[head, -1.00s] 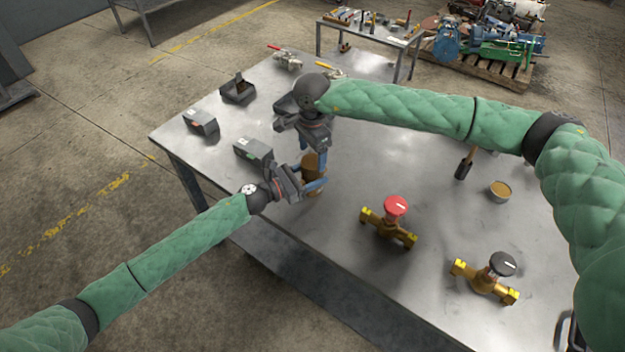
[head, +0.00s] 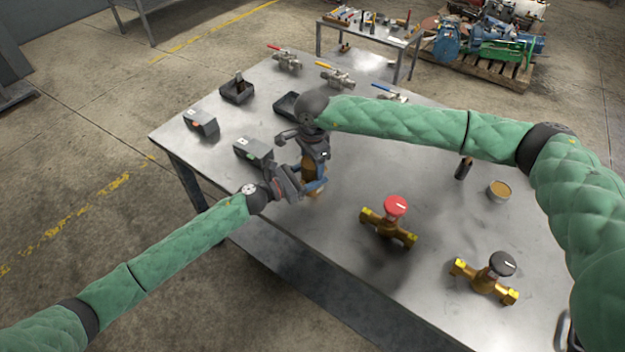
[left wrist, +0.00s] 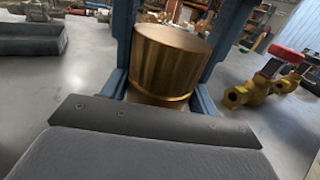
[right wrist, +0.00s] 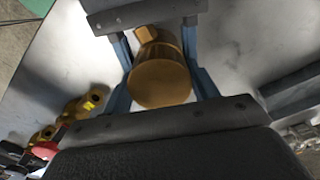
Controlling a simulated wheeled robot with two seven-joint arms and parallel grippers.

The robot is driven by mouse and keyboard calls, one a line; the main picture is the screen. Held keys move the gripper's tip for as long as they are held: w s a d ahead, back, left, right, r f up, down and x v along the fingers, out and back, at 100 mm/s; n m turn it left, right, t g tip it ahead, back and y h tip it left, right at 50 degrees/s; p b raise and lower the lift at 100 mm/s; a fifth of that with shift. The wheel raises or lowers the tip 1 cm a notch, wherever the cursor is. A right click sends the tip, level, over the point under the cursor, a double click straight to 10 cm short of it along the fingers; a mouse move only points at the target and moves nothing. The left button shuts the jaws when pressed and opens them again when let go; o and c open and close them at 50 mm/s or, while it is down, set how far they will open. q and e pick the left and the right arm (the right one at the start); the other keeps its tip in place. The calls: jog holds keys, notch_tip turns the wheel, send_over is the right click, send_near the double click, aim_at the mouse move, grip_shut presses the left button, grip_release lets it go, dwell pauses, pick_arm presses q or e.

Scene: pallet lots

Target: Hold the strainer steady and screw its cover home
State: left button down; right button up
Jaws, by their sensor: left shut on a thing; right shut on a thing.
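The brass strainer (head: 313,192) stands upright on the metal table, mostly hidden in the head view by my grippers. My left gripper (head: 312,189) is shut on the strainer's body from the left side. My right gripper (head: 314,176) comes from above and is shut on the round brass cover. In the left wrist view the cover (left wrist: 170,62) sits on top of the strainer between the blue fingers. In the right wrist view the cover's flat round top (right wrist: 161,84) shows between the blue fingers, with a brass port of the strainer (right wrist: 146,34) beyond it. The thread is hidden.
A red-knobbed brass valve (head: 390,222) and a black-knobbed one (head: 486,277) stand to the right. A round tin (head: 498,190) is farther right. Lever valves (head: 335,76) line the back edge.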

jog(key=o, duration=1.1)
jog(key=shift+o, duration=0.2)
notch_tip(320, 180, up, 12)
pick_arm(q)
jog(key=shift+c, duration=1.6)
grip_release()
pick_arm(e)
jog(key=shift+w, duration=0.1)
